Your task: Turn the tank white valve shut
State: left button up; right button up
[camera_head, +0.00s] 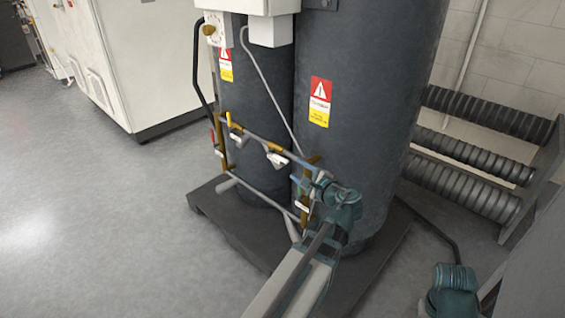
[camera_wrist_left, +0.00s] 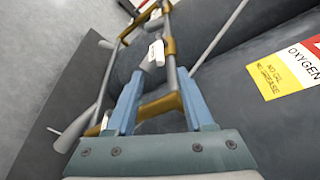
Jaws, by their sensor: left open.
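Several white valve handles sit on the brass and grey pipe frame in front of two dark grey tanks (camera_head: 350,60). One white valve (camera_head: 277,159) is on the upper bar; another (camera_head: 237,127) is farther left, and a lower one (camera_head: 302,205) is beside my wrist. My left gripper (camera_head: 304,172) is at the frame's right end. In the left wrist view its blue fingers (camera_wrist_left: 159,75) are open, with a brass pipe (camera_wrist_left: 160,106) crossing between them. A white valve (camera_wrist_left: 155,53) lies just beyond the fingertips. Another white piece (camera_wrist_left: 104,124) is partly hidden by the left finger.
The tanks stand on a low black base (camera_head: 230,225). A yellow oxygen label (camera_wrist_left: 285,75) is on the nearer tank. A rack of ribbed black cylinders (camera_head: 470,150) stands at right, and a white cabinet (camera_head: 150,60) at back left. The left floor is clear.

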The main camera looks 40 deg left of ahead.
aim_at(286, 162)
pick_arm(q)
jog(key=b+x, duration=0.2)
jog(key=x, duration=0.8)
jog(key=shift+w+a+f, duration=0.15)
jog(key=shift+w+a, duration=0.05)
jog(key=shift+a, duration=0.15)
grip_shut()
dwell(0.9)
